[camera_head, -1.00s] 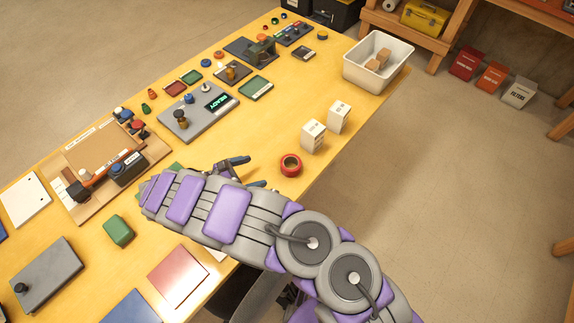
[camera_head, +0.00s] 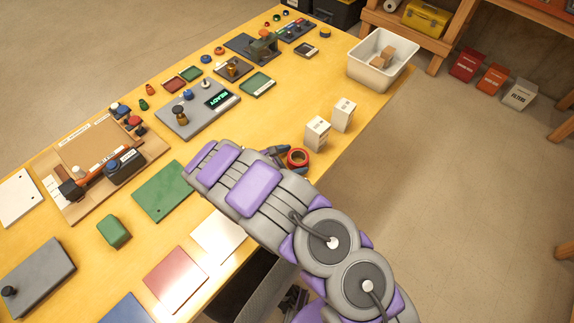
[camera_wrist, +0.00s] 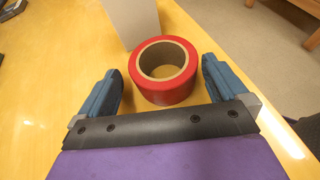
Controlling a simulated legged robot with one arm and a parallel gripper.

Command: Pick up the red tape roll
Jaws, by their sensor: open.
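The red tape roll (camera_head: 297,158) lies flat on the yellow table near its right edge. In the wrist view the roll (camera_wrist: 163,92) has a brown inner core and sits between and slightly beyond my two blue-grey fingertips. My gripper (camera_wrist: 158,80) is open, with a finger on either side of the roll and a visible gap on each side. In the head view my gripper (camera_head: 284,158) is partly hidden by my arm, with a finger showing beside the roll.
Two white boxes (camera_head: 317,133) and (camera_head: 344,114) stand just beyond the roll; one box also shows behind it in the wrist view (camera_wrist: 130,18). A white bin (camera_head: 354,70) stands at the table's far right. A green mat (camera_head: 160,192) and a green block (camera_head: 113,231) lie left of my arm.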

